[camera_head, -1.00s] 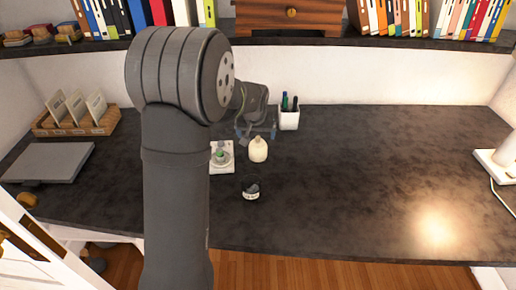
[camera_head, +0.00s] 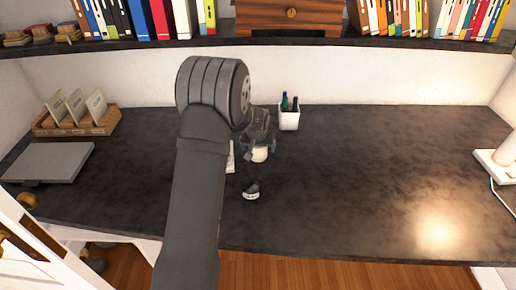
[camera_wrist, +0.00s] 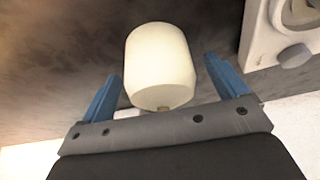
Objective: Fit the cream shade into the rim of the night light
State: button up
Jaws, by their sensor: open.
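The cream shade (camera_head: 260,154) stands on the dark desk, partly covered by my gripper (camera_head: 259,147) in the head view. In the wrist view the shade (camera_wrist: 160,62) is a smooth, rounded cream piece between the two blue fingers of my gripper (camera_wrist: 163,68). The fingers are open, with a gap on each side of the shade. The night light (camera_wrist: 285,35) shows in part at the top right of the wrist view, as a white base with a knob and part of a round rim. In the head view my arm hides nearly all of it.
A small dark jar (camera_head: 251,190) stands in front of the shade. A white pen cup (camera_head: 289,117) is behind to the right. A card box (camera_head: 76,122) and a grey laptop-like slab (camera_head: 48,162) lie at left, a white lamp (camera_head: 497,160) at right. The right half is clear.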

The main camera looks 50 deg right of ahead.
jog(key=shift+d+f, duration=0.1)
jog(key=shift+f, duration=0.1)
jog(key=c, duration=1.1)
